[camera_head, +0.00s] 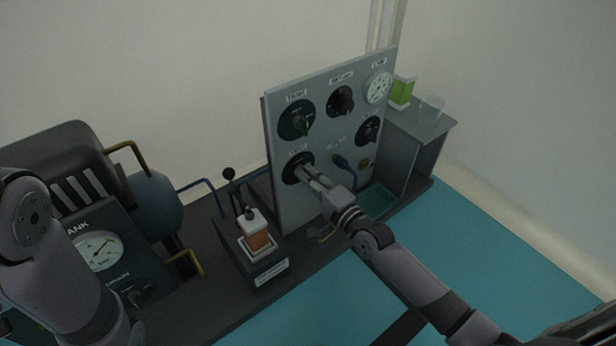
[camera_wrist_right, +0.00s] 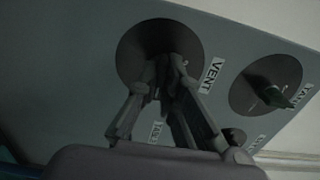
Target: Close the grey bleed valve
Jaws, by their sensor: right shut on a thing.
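An upright grey panel (camera_head: 283,215) carries several round dark valve dials. My right gripper (camera_head: 304,172) reaches the lower-left dial (camera_head: 291,165) of the panel. In the right wrist view, this dial (camera_wrist_right: 135,50) has the label VENT (camera_wrist_right: 213,75) beside it. The fingers of my right gripper (camera_wrist_right: 170,75) are closed around the grey handle at its centre. The fingers hide most of the handle, so its angle is hard to read. No label reading "bleed" is legible. My left arm is at the left edge, with its gripper out of view.
Other dials stand near: upper left (camera_head: 296,121), top middle (camera_head: 341,101) and middle right (camera_head: 368,130). A blue fitting (camera_head: 343,162) sits right of my gripper. The blue table top (camera_head: 490,240) is clear at right.

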